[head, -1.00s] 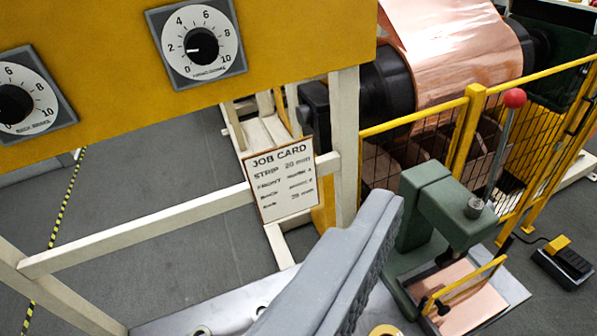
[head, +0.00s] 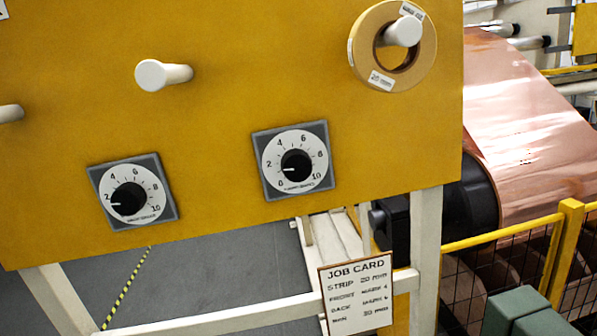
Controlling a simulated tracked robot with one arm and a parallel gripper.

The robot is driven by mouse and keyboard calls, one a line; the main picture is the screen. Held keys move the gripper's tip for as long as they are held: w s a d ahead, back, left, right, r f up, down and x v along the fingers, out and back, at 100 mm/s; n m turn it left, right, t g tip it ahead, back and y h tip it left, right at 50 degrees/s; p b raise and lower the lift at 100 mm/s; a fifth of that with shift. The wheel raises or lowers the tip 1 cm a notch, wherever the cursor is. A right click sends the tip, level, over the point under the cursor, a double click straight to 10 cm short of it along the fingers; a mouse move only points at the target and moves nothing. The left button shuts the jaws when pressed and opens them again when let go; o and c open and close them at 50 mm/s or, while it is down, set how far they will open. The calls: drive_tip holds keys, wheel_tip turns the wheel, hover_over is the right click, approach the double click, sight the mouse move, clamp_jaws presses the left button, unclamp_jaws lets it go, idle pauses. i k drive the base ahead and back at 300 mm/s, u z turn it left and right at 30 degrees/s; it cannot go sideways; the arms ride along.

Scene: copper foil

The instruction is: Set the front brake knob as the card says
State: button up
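Two dials with black knobs sit on the yellow panel (head: 220,90). The right dial's knob (head: 297,165) has its white mark pointing left, near 2; its small label is blurred but seems to read front brakes. The left dial's knob (head: 130,199) has its mark pointing left, near 2 or a little below; its label seems to read back brake. The job card (head: 357,297) hangs on the frame below right. It has lines for strip, front and back; the front line seems to end in 4, but the small print is blurred. My gripper is not in view.
Two white pegs stick out of the panel, one whole (head: 163,75) and one cut by the left edge. A yellow tape roll (head: 382,75) hangs on another peg. Copper foil (head: 530,120) runs over a black roller at right, behind a yellow fence (head: 500,235).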

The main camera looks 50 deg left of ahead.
sight(296, 163)
drive_tip(key=u, duration=0.8)
drive_tip(key=k, duration=0.95)
drive_tip(key=z, duration=0.75)
drive_tip(key=i, duration=1)
drive_tip(key=u, duration=0.05)
